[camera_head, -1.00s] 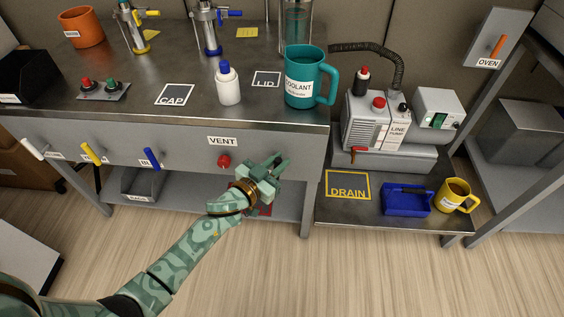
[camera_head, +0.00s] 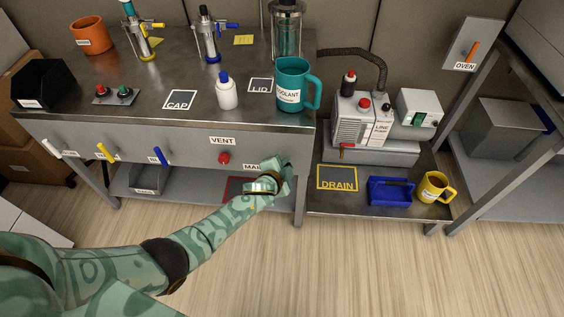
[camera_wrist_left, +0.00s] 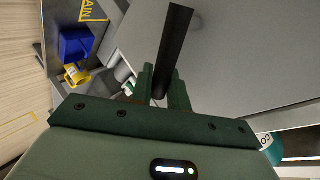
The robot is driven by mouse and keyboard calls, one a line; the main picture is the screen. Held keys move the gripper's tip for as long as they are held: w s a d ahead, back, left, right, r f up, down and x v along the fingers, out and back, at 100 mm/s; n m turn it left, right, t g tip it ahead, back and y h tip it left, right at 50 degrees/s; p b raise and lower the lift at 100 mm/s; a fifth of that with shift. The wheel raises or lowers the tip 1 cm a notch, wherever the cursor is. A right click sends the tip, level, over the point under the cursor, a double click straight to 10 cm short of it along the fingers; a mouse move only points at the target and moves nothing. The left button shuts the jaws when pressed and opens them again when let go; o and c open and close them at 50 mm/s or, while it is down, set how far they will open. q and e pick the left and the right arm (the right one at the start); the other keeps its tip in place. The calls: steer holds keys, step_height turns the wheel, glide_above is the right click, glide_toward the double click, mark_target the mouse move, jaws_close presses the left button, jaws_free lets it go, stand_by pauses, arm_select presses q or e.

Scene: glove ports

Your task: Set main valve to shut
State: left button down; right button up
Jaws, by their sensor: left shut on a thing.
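The main valve's label (camera_head: 252,167), reading "MA...", is on the bench's front panel, right of the VENT label and partly covered by my gripper. My left gripper (camera_head: 275,176) is at the panel just right of and below this label. In the left wrist view a long dark bar, the main valve's handle (camera_wrist_left: 176,45), stands between the fingers of my left gripper (camera_wrist_left: 165,85). The gripper is shut on this handle. In the head view the handle is hidden behind the gripper, so its angle against the panel is hard to tell. My right gripper is not in view.
The red VENT knob (camera_head: 223,158) is left of my gripper. White, yellow and blue levers (camera_head: 158,156) are farther left. A teal coolant mug (camera_head: 293,85) stands on the bench above. Right are a line pump (camera_head: 357,122), blue tray (camera_head: 390,191) and yellow mug (camera_head: 433,187).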

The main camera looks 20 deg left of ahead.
arm_select(q)
steer(key=shift+w+d+f+m+g+y+b, duration=0.15)
steer(key=shift+f+m+g+y+b, duration=0.1)
steer(key=shift+f+m+y+b, duration=0.3)
steer(key=shift+s+d+f+m+g+y+b, duration=0.15)
steer(key=shift+f+m+g+y+b, duration=0.15)
steer(key=shift+f+m+y, duration=0.35)
steer(key=shift+w+d+f+m+g+y+b, duration=0.15)
steer(key=shift+f+m+g+y+b, duration=0.1)
steer(key=shift+f+m+y+b, duration=0.3)
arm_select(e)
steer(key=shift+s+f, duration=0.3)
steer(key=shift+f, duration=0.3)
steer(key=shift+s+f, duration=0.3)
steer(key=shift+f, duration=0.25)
arm_select(q)
steer(key=c, duration=1.4)
jaws_free()
steer(key=shift+r, duration=0.1)
